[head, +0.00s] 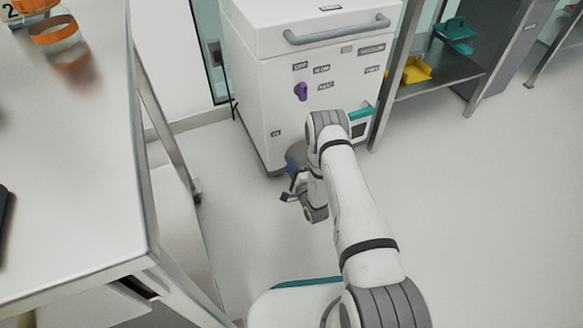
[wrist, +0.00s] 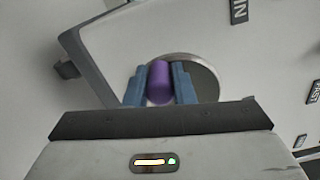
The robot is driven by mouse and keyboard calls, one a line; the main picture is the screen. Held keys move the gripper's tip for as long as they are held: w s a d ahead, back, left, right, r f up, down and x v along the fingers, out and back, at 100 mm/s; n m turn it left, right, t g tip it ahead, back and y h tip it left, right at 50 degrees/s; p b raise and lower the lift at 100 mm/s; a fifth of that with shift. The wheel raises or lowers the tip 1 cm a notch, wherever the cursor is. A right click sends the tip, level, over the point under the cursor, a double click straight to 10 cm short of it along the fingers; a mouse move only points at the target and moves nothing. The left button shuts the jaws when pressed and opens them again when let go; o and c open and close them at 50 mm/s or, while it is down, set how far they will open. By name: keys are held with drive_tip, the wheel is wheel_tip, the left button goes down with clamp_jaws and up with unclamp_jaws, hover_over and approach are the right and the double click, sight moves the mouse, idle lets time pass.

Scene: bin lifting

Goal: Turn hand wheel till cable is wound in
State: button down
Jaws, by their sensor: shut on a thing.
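The hand wheel (wrist: 205,80) is a round grey disc on the white machine's face in the wrist view. Its purple cylindrical grip (wrist: 159,82) stands between the two blue fingers of my gripper (wrist: 160,88), which are shut on it. In the head view my gripper (head: 291,172) is low at the machine's front, and my arm and wrist largely hide the wheel there. I cannot make out the cable in either view.
The white machine (head: 262,75) has a grey handle bar (head: 338,32), a purple knob (head: 301,91) and several dark labels. A white table (head: 75,170) stands at the left. A shelf (head: 440,72) with yellow and teal items is at the right. The floor to the right is clear.

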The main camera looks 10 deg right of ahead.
idle(0.4)
drive_tip(key=c, duration=1.2)
unclamp_jaws()
drive_tip(key=p+v, duration=0.2)
drive_tip(key=v, duration=0.6)
drive_tip(key=shift+p, duration=0.4)
